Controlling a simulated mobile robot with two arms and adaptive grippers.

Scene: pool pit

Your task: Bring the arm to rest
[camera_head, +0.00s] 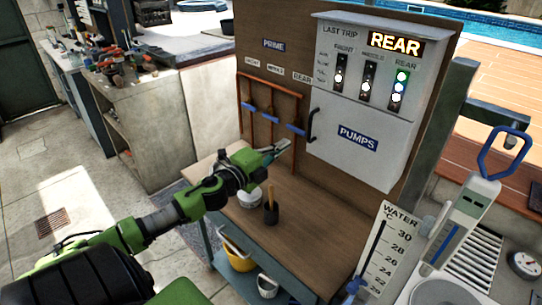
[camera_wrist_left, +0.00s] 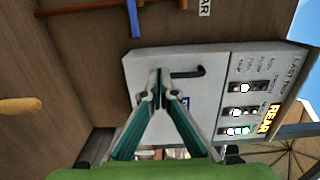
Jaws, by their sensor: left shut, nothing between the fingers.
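My left arm comes in from the left in the head view, green and black, over the wooden bench. My left gripper (camera_head: 283,146) is shut and empty, in front of the pump board near the blue-handled copper pipes (camera_head: 270,120). In the wrist view my left gripper (camera_wrist_left: 158,75) shows its two fingers meeting at the tips, with the grey pumps cabinet (camera_wrist_left: 215,65) beyond. The cabinet (camera_head: 355,150) hangs on the brown board with its door closed and a black handle. My right gripper is not in view.
A dark cup with a wooden handle (camera_head: 270,212) and a white bowl (camera_head: 249,197) stand on the bench (camera_head: 310,235) below my arm. A yellow bucket (camera_head: 238,258) sits underneath. A water gauge (camera_head: 385,255) stands at right. A cluttered shelf (camera_head: 150,125) is at left.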

